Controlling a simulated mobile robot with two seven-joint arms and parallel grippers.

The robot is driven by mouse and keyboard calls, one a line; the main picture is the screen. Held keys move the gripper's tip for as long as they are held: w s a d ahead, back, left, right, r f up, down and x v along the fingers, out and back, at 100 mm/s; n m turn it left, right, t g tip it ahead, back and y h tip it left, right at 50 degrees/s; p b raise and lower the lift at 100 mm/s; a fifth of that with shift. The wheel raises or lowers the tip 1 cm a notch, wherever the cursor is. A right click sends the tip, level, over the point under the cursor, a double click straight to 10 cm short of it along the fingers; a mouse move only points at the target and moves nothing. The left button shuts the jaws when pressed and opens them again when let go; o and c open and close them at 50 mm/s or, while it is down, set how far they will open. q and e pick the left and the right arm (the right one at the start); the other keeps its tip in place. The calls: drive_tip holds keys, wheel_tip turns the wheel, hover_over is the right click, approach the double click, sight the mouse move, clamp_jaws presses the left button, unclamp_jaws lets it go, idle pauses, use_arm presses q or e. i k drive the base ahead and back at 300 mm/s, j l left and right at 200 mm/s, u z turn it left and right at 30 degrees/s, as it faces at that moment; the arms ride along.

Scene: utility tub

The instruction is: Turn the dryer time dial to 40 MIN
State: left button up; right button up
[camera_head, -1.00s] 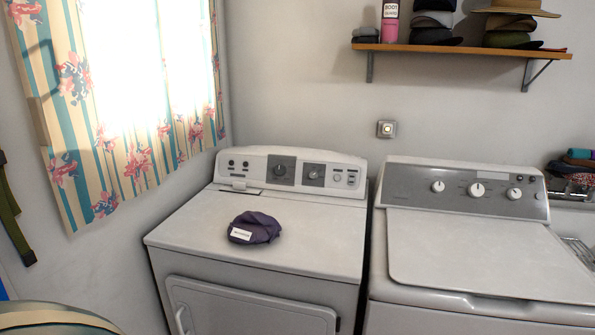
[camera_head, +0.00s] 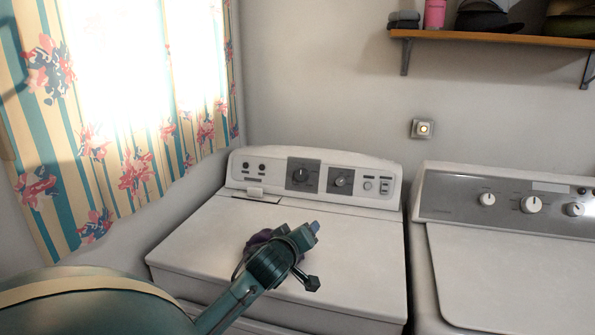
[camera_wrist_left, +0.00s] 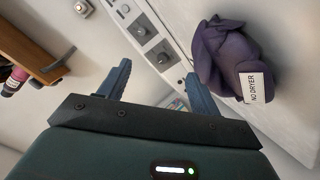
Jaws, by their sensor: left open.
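The white dryer's control panel (camera_head: 255,165) has two dark square plates, each with a round dial: a left dial (camera_head: 301,175) and a right dial (camera_head: 341,181). The labels are too small to read, so I cannot tell which dial sets time or its setting. Both dials also show in the left wrist view, one (camera_wrist_left: 139,31) farther up and one (camera_wrist_left: 163,58) between and beyond my fingers. My left gripper (camera_head: 313,255) is open and empty above the dryer top, in front of the panel and apart from the dials. My right gripper is not in view.
A purple cloth bundle (camera_wrist_left: 228,52) with a "NO DRYER" tag lies on the dryer top (camera_head: 350,250), partly hidden behind my left arm in the head view. A white washer (camera_head: 510,275) stands to the right. A shelf (camera_head: 480,37) hangs above; a curtained window is at left.

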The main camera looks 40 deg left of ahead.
sight(302, 175)
drive_tip(key=i+j, duration=0.2)
drive_tip(key=j, duration=0.2)
drive_tip(key=i+j, duration=0.2)
drive_tip(key=j, duration=0.15)
drive_tip(key=i+j, duration=0.2)
drive_tip(key=j, duration=0.2)
